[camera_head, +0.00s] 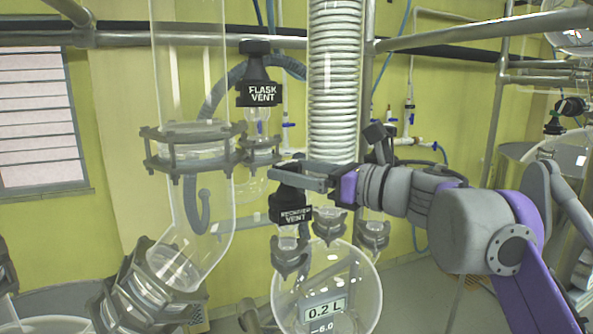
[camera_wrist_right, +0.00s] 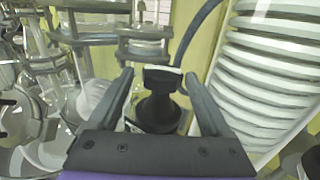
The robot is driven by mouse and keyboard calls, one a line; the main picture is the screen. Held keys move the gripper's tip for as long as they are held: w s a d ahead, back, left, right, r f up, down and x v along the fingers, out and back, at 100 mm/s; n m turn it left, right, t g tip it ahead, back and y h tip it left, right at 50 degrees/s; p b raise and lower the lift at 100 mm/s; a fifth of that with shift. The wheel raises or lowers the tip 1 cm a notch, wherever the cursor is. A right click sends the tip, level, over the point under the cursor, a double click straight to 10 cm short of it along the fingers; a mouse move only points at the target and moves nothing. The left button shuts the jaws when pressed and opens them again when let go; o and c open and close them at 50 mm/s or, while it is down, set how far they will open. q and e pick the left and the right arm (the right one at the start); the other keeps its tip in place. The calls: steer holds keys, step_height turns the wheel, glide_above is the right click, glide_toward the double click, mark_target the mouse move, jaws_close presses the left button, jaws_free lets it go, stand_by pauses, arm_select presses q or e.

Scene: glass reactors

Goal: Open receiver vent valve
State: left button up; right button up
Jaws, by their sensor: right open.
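The receiver vent valve (camera_head: 291,212) is a black cap labelled "RECEIVER VENT" above the round glass receiver (camera_head: 362,290) in the head view. My right gripper (camera_head: 288,176) is at the top of this valve, its fingers pointing left. In the right wrist view, the black valve handle (camera_wrist_right: 160,105) stands between the two open fingers of my right gripper (camera_wrist_right: 160,98), with a gap visible on each side. Whether a finger touches the handle cannot be told. My left gripper is not in view.
A similar black "FLASK VENT" valve (camera_head: 259,92) sits above and to the left. The white coiled condenser (camera_head: 335,85) rises just behind my right gripper. A wide glass tube (camera_head: 190,80) with clamped flanges stands to the left. Metal pipes cross the top.

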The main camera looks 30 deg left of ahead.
stand_by(0.4)
